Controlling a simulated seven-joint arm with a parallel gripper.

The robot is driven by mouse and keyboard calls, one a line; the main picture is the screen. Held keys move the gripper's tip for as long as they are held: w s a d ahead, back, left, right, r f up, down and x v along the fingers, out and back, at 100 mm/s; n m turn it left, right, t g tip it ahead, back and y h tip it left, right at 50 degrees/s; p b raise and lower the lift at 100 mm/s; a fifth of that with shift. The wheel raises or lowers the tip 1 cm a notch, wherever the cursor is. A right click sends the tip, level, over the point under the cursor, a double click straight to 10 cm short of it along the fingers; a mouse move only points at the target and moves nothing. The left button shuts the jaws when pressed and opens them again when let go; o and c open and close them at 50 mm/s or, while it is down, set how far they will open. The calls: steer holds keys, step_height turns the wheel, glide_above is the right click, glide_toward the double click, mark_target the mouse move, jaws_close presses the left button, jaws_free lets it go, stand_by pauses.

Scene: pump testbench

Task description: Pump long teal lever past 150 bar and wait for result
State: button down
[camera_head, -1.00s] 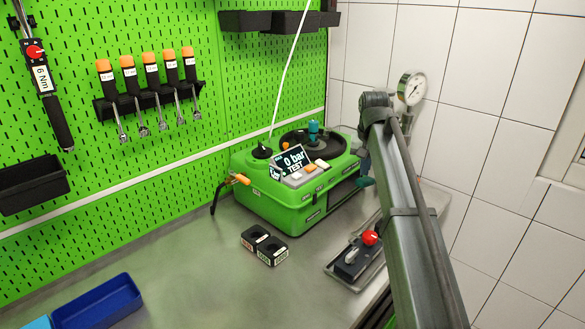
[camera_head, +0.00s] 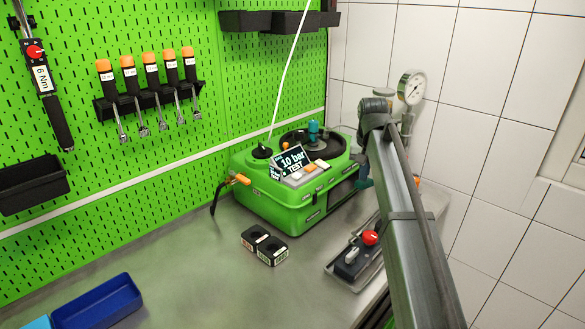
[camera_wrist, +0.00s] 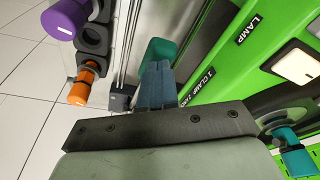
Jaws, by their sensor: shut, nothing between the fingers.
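The green pump testbench (camera_head: 290,205) stands on the grey bench. Its display (camera_head: 293,161) reads 10 bar, with TEST below. A teal lever end (camera_head: 364,183) shows at the testbench's right side, mostly hidden by my arm. In the wrist view a teal grip (camera_wrist: 156,50) lies just beyond the fingertips; I cannot tell whether they touch. My gripper (camera_wrist: 157,80) has its fingers together with nothing between them. In the head view my arm largely covers it. A round pressure gauge (camera_head: 412,87) stands behind; its reading is too small to tell.
A tray with a red knob (camera_head: 369,238) lies right of the testbench, close to my arm. Two black sockets (camera_head: 264,245) and a blue bin (camera_head: 97,306) are on the bench. In the wrist view, orange (camera_wrist: 80,90) and purple (camera_wrist: 66,18) knobs are at left.

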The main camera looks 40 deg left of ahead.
mark_target(360, 189)
steer(key=shift+s+f, duration=0.2)
steer(key=shift+f, duration=1.4)
steer(key=shift+s+f, duration=0.15)
steer(key=shift+f, duration=1.4)
steer(key=shift+r, duration=0.1)
